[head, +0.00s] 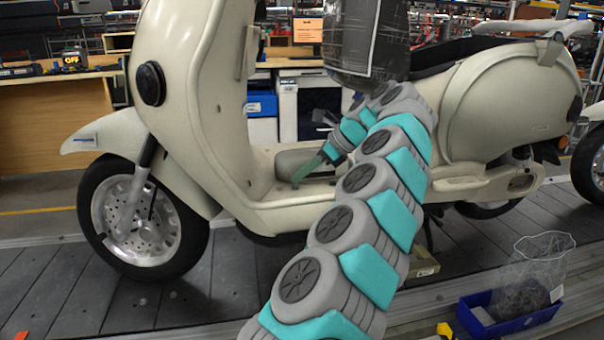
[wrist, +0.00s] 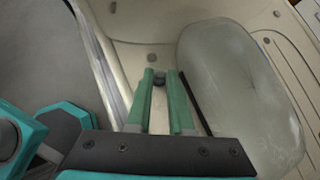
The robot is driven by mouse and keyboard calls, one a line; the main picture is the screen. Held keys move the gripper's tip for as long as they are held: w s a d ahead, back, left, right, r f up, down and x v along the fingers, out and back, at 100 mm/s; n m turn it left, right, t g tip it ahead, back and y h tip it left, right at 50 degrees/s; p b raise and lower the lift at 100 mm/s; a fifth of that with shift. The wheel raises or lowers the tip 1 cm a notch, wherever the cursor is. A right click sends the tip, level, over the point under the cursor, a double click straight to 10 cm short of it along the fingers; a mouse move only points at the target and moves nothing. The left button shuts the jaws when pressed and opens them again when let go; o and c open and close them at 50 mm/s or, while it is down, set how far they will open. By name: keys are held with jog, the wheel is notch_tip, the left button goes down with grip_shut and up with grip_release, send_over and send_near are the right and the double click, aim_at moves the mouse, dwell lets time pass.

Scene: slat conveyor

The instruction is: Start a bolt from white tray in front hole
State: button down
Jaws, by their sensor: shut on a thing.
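My gripper (head: 300,178) reaches over the footboard (head: 270,205) of a cream scooter. In the wrist view its green fingers (wrist: 160,84) are shut on a small dark bolt (wrist: 159,77), whose head shows between the tips. Just beyond the tips is a dark round spot (wrist: 151,57), which looks like a hole in the footboard. I cannot tell whether the bolt touches the footboard. More dark spots show farther off (wrist: 113,7) and to the right (wrist: 277,14). A pale box (head: 424,264), partly hidden by my arm, may be the white tray.
A grey, smooth pad (wrist: 235,85) lies right of the fingers. The scooter's front shield (head: 190,80) rises to the left and its rear body (head: 500,110) to the right. A blue bin (head: 515,312) with a clear bag (head: 540,262) stands at the lower right.

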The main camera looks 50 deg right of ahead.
jog(key=shift+a+f+m+b, duration=0.1)
jog(key=shift+f+m+b, duration=0.2)
jog(key=shift+b, duration=0.7)
jog(key=shift+a+m+h+b, duration=0.15)
jog(key=shift+m+h+b, duration=0.85)
jog(key=shift+b, duration=1.25)
jog(key=shift+s+r+t, duration=0.1)
jog(key=shift+r+t, duration=0.1)
jog(key=shift+t, duration=0.1)
jog(key=shift+a+f+m+h+b, duration=0.15)
jog(key=shift+m+h+b, duration=0.75)
jog(key=shift+b, duration=1.15)
jog(key=shift+m+h+b, duration=0.3)
jog(key=shift+m+b, duration=0.4)
jog(key=shift+b, duration=0.5)
jog(key=shift+a+m+h+b, duration=0.15)
jog(key=shift+m+h+b, duration=0.6)
jog(key=shift+b, duration=0.85)
jog(key=shift+a+m+g+h+b, duration=0.2)
jog(key=shift+m+g+h+b, duration=0.45)
jog(key=shift+m+b, duration=1.05)
jog(key=shift+w+a+m+g+h+b, duration=0.1)
jog(key=shift+w+m+g+h+b, duration=0.2)
jog(key=shift+m+h, duration=0.4)
jog(key=shift+s, duration=0.1)
